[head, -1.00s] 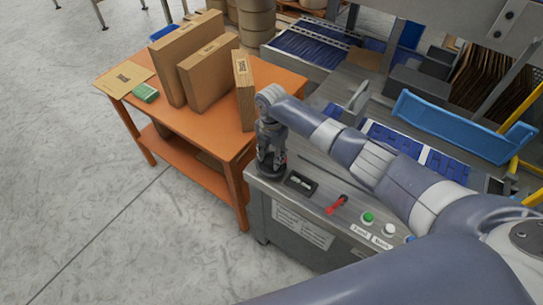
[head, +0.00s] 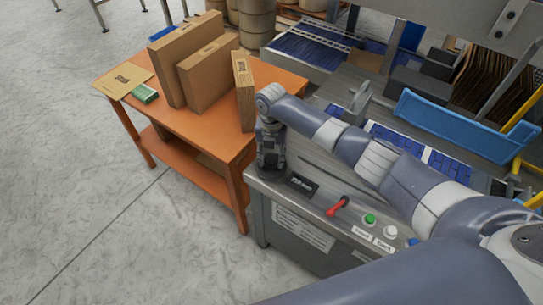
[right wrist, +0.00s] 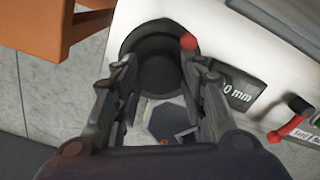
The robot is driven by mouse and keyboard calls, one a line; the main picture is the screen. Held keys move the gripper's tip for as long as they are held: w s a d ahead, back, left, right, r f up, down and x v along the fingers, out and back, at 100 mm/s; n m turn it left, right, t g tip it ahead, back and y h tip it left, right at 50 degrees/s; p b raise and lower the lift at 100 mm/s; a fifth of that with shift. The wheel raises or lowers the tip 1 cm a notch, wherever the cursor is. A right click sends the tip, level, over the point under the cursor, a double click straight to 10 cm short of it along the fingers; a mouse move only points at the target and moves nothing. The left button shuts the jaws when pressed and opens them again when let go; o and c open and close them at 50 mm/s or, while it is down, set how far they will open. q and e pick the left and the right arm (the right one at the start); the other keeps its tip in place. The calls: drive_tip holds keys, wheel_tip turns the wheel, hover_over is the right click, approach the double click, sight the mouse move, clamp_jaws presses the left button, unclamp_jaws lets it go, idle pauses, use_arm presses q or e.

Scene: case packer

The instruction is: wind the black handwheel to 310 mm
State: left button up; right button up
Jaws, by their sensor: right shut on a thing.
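The black handwheel (right wrist: 152,35) shows at the top middle of the right wrist view, with a red knob (right wrist: 189,42) at its right edge. My right gripper (right wrist: 162,68) points down over it, one finger on each side of its dark middle, and is shut on it. In the head view my right gripper (head: 271,162) stands over the wheel at the panel's left end and hides most of it. A dark readout (right wrist: 236,92) beside the wheel shows "0 mm" at its end; its leading digits are hidden by the finger. My left gripper is not in view.
The grey machine panel (head: 318,212) also carries a red lever (head: 338,206), a green button (head: 370,219) and a white button (head: 390,231). An orange table (head: 200,128) with cardboard boxes (head: 208,76) stands close on the left. A blue tray (head: 462,128) lies behind my right arm.

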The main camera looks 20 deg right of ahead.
sight(271, 159)
drive_tip(key=o, duration=1.1)
drive_tip(key=shift+r, duration=0.1)
wheel_tip(271, 159, up, 12)
drive_tip(key=shift+f, duration=0.1)
